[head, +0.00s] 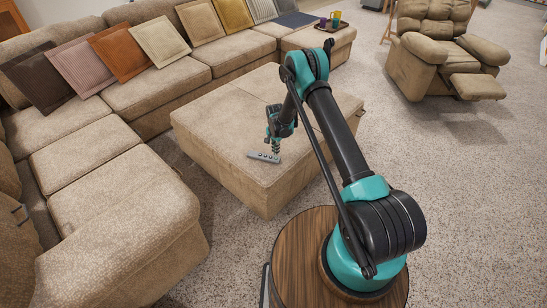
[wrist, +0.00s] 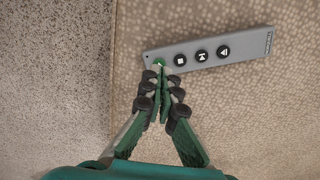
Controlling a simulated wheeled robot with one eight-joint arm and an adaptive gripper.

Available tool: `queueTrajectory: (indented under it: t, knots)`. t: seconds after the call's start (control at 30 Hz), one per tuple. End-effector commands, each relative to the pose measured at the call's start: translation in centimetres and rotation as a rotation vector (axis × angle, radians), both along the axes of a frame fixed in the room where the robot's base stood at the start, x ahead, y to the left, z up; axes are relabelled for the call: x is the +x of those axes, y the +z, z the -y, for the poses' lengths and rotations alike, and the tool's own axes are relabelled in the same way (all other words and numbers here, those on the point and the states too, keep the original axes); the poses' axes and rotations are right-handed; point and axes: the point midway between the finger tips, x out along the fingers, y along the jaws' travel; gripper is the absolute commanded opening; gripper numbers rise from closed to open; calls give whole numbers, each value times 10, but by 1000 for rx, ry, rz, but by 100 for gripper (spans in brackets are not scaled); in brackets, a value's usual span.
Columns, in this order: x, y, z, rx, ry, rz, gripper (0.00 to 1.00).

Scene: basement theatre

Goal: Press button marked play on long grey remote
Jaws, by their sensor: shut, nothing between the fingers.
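The long grey remote (wrist: 240,53) lies flat on the beige ottoman; it also shows in the head view (head: 263,157). Its face carries a row of round buttons. A green button (wrist: 160,63) with a small pale mark is at the left end, then black ones: a stop square (wrist: 180,60), a bar-and-triangle mark (wrist: 202,55) and a triangle with a bar (wrist: 223,51). My gripper (wrist: 163,76) is shut and empty, pointing down at the remote. Its fingertips are at the lower edge of the green button; I cannot tell whether they touch it.
The ottoman (head: 205,130) has bare room around the remote, whose left end is near an ottoman edge in the wrist view. A beige sectional sofa (head: 85,140) with several cushions runs left and behind. A recliner (head: 425,50) stands at the back right on speckled carpet.

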Motion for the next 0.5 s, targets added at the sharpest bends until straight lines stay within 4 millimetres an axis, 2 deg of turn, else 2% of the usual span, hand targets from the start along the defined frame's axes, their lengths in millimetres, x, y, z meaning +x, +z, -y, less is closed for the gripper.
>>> queueTrajectory:
  t: [0.03,0.3,0.5]
  knots:
    - [2,13,2,0,-1,1,0]
    - [2,69,0,0,0,1,0]
    - [2,97,-1,0,0,1,0]
